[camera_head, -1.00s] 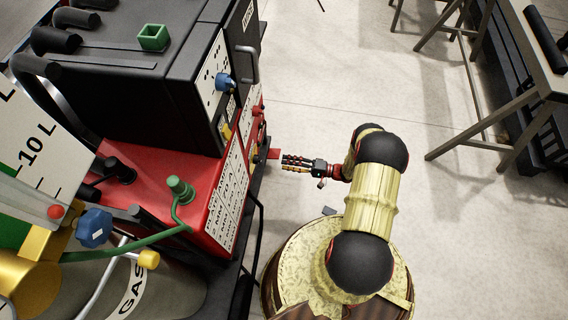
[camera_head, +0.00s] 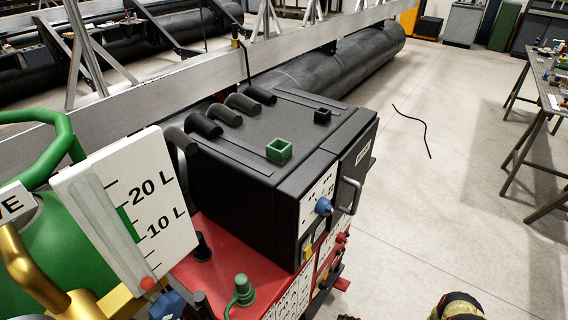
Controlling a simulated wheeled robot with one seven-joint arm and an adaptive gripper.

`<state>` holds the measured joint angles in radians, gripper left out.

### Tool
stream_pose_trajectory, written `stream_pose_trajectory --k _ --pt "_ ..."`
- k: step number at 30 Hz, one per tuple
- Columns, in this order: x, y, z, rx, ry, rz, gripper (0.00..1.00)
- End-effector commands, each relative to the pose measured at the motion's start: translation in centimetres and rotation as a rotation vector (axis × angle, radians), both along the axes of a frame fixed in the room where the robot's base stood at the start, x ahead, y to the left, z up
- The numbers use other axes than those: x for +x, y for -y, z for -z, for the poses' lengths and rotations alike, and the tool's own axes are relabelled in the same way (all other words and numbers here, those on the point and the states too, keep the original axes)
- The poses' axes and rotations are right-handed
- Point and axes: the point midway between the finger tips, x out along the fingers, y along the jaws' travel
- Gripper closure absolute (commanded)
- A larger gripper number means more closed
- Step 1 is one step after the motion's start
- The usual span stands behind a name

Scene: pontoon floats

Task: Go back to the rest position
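Only the top of my arm (camera_head: 457,307) shows, at the bottom edge of the head view, right of the black and red machine.
The black machine (camera_head: 245,140) on its red base (camera_head: 258,278) fills the centre, with a small green open box (camera_head: 279,150) on top. A litre gauge (camera_head: 140,210) stands left.

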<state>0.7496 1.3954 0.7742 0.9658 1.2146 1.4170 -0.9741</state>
Motion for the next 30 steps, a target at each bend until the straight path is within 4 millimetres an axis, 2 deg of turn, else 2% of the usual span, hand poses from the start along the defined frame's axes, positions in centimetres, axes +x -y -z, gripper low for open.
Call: stream_pose_trajectory --k 5,11,21,30 --pt "-2.1 0.3 -3.1 -0.029 -0.185 -0.127 0.50" --pt "-3.2 1.4 -8.4 -0.123 -0.327 -0.260 0.50" --pt "-4.0 3.9 -21.3 -0.423 -0.463 -0.452 0.50" --pt "-4.8 4.9 -32.8 -0.721 -0.457 -0.541 0.50"
